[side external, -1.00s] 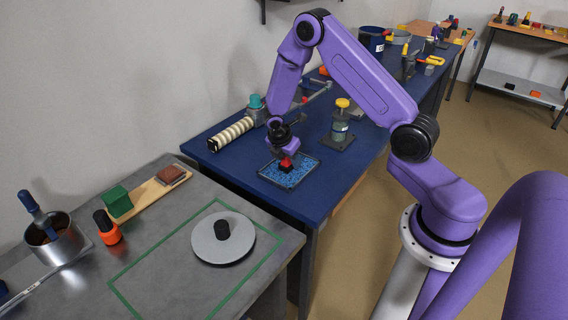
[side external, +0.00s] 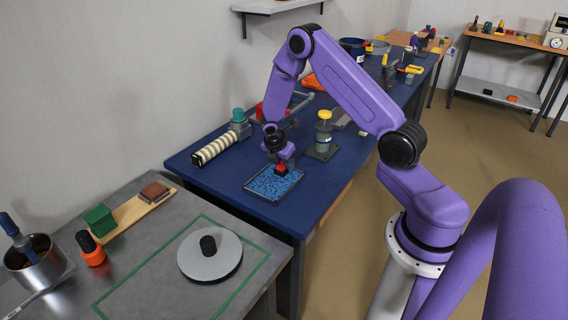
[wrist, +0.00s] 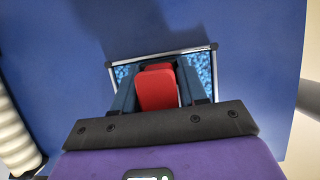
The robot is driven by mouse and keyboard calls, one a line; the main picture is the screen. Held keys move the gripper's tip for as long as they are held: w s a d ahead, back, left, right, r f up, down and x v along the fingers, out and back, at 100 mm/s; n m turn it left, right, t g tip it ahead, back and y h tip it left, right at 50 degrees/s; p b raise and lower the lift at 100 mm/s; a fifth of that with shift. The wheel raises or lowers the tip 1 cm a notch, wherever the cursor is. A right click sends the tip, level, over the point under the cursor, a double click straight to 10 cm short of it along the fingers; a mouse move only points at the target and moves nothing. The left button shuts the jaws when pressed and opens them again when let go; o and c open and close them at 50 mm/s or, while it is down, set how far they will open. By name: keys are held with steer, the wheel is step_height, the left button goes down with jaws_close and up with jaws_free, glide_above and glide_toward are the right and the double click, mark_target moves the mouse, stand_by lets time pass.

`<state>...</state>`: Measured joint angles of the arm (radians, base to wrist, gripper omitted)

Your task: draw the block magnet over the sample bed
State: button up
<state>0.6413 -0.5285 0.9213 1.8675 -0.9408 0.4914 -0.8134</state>
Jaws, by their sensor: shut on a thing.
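The block magnet (side external: 281,168) is a small red block with a dark lower part. My gripper (side external: 280,161) is shut on it, pointing down. The sample bed (side external: 262,186) is a shallow dark-rimmed tray of blue granules on the blue bench. The magnet is over the bed's far right part; I cannot tell whether it touches the granules. In the wrist view my gripper (wrist: 157,88) has its fingers on both sides of the red magnet (wrist: 158,92). Blue granules of the bed (wrist: 200,70) show around them, and my wrist hides the rest.
A ribbed cream cylinder (side external: 214,149) lies left of the bed. A grey bench (side external: 140,270) in front holds a pale disc (side external: 210,256) with a black knob. The blue bench right of the bed is clear.

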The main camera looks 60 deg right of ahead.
mark_target(279, 167)
steer(key=shift+a, duration=5.7)
step_height(279, 167, up, 8)
steer(key=shift+d, duration=0.2)
